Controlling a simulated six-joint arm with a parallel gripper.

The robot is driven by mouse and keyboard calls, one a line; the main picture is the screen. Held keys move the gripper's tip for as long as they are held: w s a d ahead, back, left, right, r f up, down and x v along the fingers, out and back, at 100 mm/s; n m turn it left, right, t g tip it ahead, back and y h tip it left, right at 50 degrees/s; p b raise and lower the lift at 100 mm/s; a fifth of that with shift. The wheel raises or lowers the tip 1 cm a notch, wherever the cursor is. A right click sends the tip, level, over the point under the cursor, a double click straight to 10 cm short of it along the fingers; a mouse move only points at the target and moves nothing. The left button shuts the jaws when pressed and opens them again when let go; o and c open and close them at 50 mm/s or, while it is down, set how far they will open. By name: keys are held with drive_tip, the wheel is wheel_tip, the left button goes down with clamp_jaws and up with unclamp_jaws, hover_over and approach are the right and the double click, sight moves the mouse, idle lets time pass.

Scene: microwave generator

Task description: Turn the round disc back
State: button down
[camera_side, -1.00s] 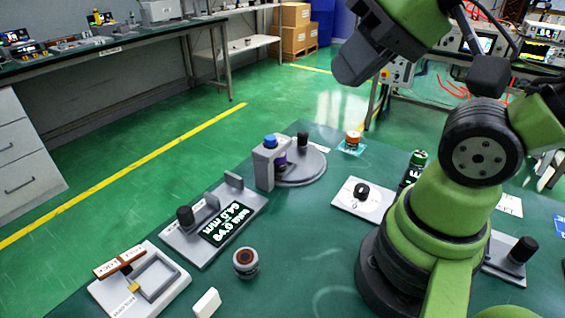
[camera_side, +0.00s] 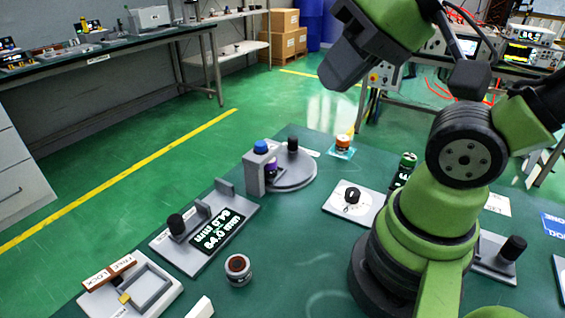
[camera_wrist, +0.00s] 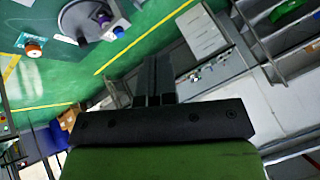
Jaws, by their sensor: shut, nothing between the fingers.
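The round disc (camera_side: 296,178) is a flat grey turntable on the green table, with an upright black peg (camera_side: 292,143) near its far edge. A grey bracket (camera_side: 254,172) with a blue cap (camera_side: 261,146) and a purple part stands at its left edge. In the wrist view the disc (camera_wrist: 70,20) is at the top left, partly cut off. My gripper (camera_wrist: 155,68) is shut and empty in the wrist view, apart from the disc. In the side view my dark wrist end is high above the table, right of the disc; the fingertips cannot be made out there.
An orange-topped jar (camera_side: 343,142) stands behind the disc, and a white plate with a black knob (camera_side: 352,196) to its right. A grey slide fixture with a display (camera_side: 216,230) is in front. A small round jar (camera_side: 238,268) and latch frame (camera_side: 135,292) are nearer.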

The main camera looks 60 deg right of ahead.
drive_tip(key=c, duration=1.3)
unclamp_jaws()
drive_tip(key=shift+w+r, duration=0.1)
drive_tip(key=shift+w, duration=0.1)
drive_tip(key=o, duration=0.5)
drive_tip(key=w+d+r+g+h, duration=0.1)
drive_tip(key=w+d, duration=0.2)
drive_tip(key=w, duration=0.2)
drive_tip(key=shift+w, duration=0.4)
drive_tip(key=n+g+h, duration=0.1)
drive_tip(key=g, duration=0.5)
hover_over(293, 137)
wheel_tip(293, 137, down, 20)
drive_tip(key=shift+a+f, duration=0.15)
drive_tip(key=shift+f, duration=0.05)
wheel_tip(293, 137, down, 9)
drive_tip(key=shift+r, duration=0.1)
drive_tip(key=shift+f, duration=0.7)
